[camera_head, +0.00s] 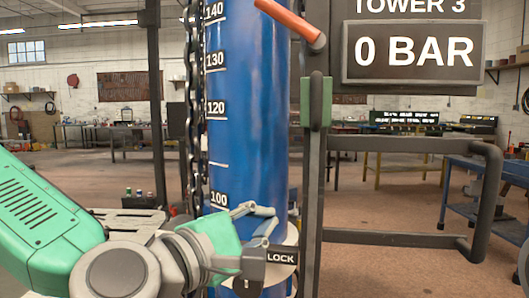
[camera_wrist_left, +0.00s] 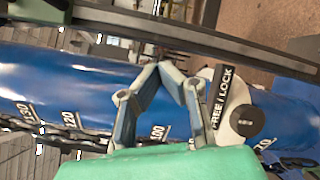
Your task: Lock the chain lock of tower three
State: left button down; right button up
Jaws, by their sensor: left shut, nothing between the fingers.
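Low on the cylinder is a pale collar with a dark knob (camera_head: 253,266) and a LOCK label (camera_head: 281,258). The wrist view shows the knob (camera_wrist_left: 247,121) beside a plate (camera_wrist_left: 222,97) reading FREE / LOCK; I cannot tell which word the knob is set to. My left gripper (camera_head: 256,208) is shut and empty, in front of the cylinder just above the knob. Its fingertips (camera_wrist_left: 160,68) appear apart from the knob.
An orange handle (camera_head: 290,24) juts out at the top. A dark upright post (camera_head: 313,170) and a bent pipe frame (camera_head: 400,239) stand right of the cylinder. A blue workbench (camera_head: 487,210) is at the far right. Open floor lies behind.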

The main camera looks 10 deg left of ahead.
aim_at(290, 23)
pick_arm(q)
jog(key=s+a+r+n+t, duration=0.2)
jog(key=a+r+n+t, duration=0.1)
jog(key=r, duration=0.7)
jog(key=s+a+r+n+t, duration=0.3)
jog(key=r, duration=0.7)
jog(key=shift+a+r+n+y, duration=0.15)
jog(key=shift+r+n+y, duration=0.15)
jog(key=shift+n, duration=0.1)
jog(key=s+d+r+p+x, duration=0.1)
jog(key=r+p+x, duration=0.1)
jog(key=p+x, duration=1)
jog(key=shift+d+p, duration=0.3)
jog(key=shift+d, duration=0.2)
jog(key=shift+a+r, duration=0.1)
jog(key=shift+r, duration=0.1)
